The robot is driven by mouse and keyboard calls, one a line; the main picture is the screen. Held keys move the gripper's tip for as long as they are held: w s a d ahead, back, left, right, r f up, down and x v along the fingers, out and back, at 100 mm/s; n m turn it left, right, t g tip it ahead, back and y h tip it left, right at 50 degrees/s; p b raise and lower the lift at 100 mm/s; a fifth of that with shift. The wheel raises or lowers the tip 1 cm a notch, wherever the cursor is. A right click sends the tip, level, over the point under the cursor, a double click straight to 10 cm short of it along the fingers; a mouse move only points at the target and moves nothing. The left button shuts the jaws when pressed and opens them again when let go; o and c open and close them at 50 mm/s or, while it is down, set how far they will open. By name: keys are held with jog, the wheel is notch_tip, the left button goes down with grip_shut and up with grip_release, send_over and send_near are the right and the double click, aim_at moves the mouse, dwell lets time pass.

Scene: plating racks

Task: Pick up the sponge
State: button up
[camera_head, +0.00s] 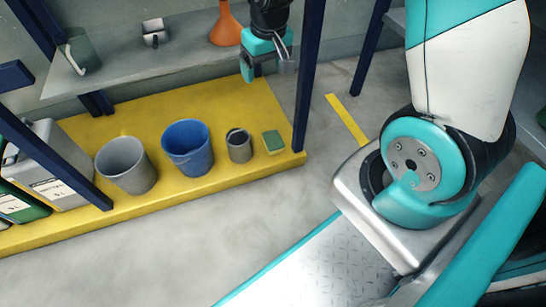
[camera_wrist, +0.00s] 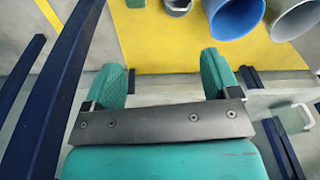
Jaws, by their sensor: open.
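The sponge (camera_head: 273,141), green on top with a yellowish edge, lies flat on the yellow lower shelf (camera_head: 225,190) near its right end, beside a post. In the wrist view the sponge (camera_wrist: 135,3) is only a small piece at the top edge. My gripper (camera_head: 266,66) hangs above and behind the sponge in the head view, near the upper shelf's right end, apart from the sponge. In the wrist view my gripper (camera_wrist: 161,75) shows two teal fingers spread wide, with nothing between them.
A small grey can (camera_head: 239,145) stands just left of the sponge, then a blue bucket (camera_head: 188,148) and a grey bucket (camera_head: 126,164). A dark blue post (camera_head: 308,80) rises at the shelf's right end. An orange funnel (camera_head: 226,27) stands on the grey upper shelf (camera_head: 130,67).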

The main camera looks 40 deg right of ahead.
jog(key=w+d+f+m+g, duration=0.1)
jog(key=w+d+f, duration=0.1)
jog(key=f, duration=0.4)
jog(key=w+d+f, duration=0.3)
jog(key=f, duration=0.4)
jog(key=m+b, duration=0.1)
send_over(274, 143)
notch_tip(274, 143, down, 8)
jog(key=f, duration=0.1)
jog(key=shift+g, duration=0.3)
notch_tip(274, 143, down, 12)
jog(key=b, duration=0.6)
jog(key=shift+d+r+b, duration=0.1)
jog(key=shift+b, duration=0.2)
notch_tip(274, 143, down, 7)
jog(key=b, duration=0.4)
jog(key=shift+r, duration=0.25)
jog(key=c, duration=0.7)
jog(key=shift+r, duration=0.1)
